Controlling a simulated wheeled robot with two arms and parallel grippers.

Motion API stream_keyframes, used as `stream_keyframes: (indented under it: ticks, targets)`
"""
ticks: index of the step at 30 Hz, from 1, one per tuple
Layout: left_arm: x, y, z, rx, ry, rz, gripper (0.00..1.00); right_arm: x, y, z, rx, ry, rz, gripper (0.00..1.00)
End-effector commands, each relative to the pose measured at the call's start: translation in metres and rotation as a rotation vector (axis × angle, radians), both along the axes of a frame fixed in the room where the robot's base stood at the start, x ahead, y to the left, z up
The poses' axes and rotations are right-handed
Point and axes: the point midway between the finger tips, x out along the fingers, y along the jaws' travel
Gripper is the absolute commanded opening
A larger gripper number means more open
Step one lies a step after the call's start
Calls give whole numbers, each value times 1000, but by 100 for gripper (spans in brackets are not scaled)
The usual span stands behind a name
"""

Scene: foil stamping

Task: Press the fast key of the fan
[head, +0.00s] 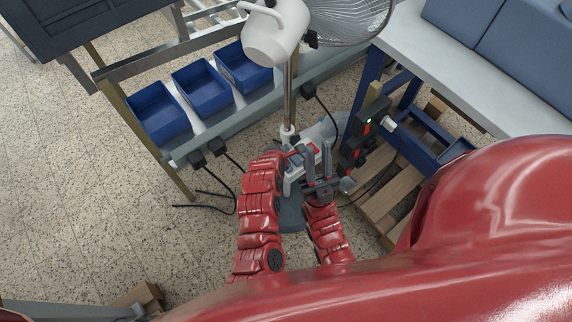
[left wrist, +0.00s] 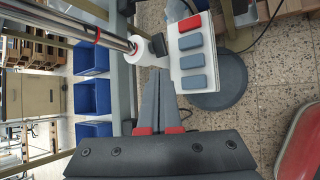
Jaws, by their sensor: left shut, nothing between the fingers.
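The fan has a white head (head: 275,32), a wire cage (head: 345,12) and a metal pole (head: 290,95). Its key box (head: 292,184) is low on the pole, partly hidden by my grippers. In the left wrist view the white key panel (left wrist: 174,62) shows one red key (left wrist: 190,23) at the end and several blue-grey keys (left wrist: 190,61). My left gripper (left wrist: 158,72) is shut and empty, its tips beside the panel's left edge; contact cannot be told. In the head view the left gripper (head: 296,155) is at the box. My right gripper (head: 318,163) is beside the box, fingers apart.
The round fan base (left wrist: 222,84) stands on the speckled floor. Blue bins (head: 158,113) line a rack at the left. A power strip (head: 362,138) with plugs and cables is right of the box. A wooden pallet (head: 385,205) and a workbench (head: 450,70) are at the right.

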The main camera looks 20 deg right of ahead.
Motion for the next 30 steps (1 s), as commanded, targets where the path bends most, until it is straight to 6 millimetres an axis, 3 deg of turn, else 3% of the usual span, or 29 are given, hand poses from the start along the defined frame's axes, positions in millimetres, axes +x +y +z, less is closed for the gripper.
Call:
stream_keyframes:
  ticks: [18, 30]
  targets:
    - [0, 0, -79, -1, 0, 1, 0, 0, 0, -49, 0, 0, 0, 24]
    - [0, 0, -82, 0, -1, 1, 0, 0, 0, -50, 0, 0, 0, 24]
